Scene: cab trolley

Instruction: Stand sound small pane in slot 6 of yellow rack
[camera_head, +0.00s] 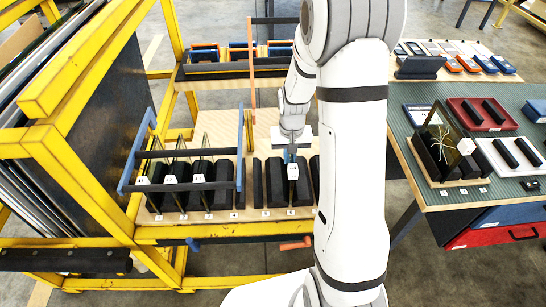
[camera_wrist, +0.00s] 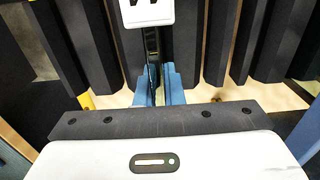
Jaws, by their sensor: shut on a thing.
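My gripper (camera_head: 291,153) points down over the right half of the yellow rack (camera_head: 190,232). Its blue fingers (camera_wrist: 158,88) are shut on a thin pane (camera_wrist: 152,45), seen edge-on in the wrist view. The pane's white label (camera_head: 293,171) shows just below the fingers, and also in the wrist view (camera_wrist: 147,12). The pane is upright between black slot blocks (camera_head: 274,182); I cannot tell whether its lower edge touches the rack floor. The slot numbers on the front edge are too small to read surely.
Several labelled panes (camera_head: 178,150) stand in the rack's left slots, behind a blue-ended bar frame (camera_head: 240,150). A cracked pane (camera_head: 437,143) stands in a black holder on the right bench (camera_head: 408,130). Red tray (camera_head: 480,114) and white tray (camera_head: 510,155) lie beside it.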

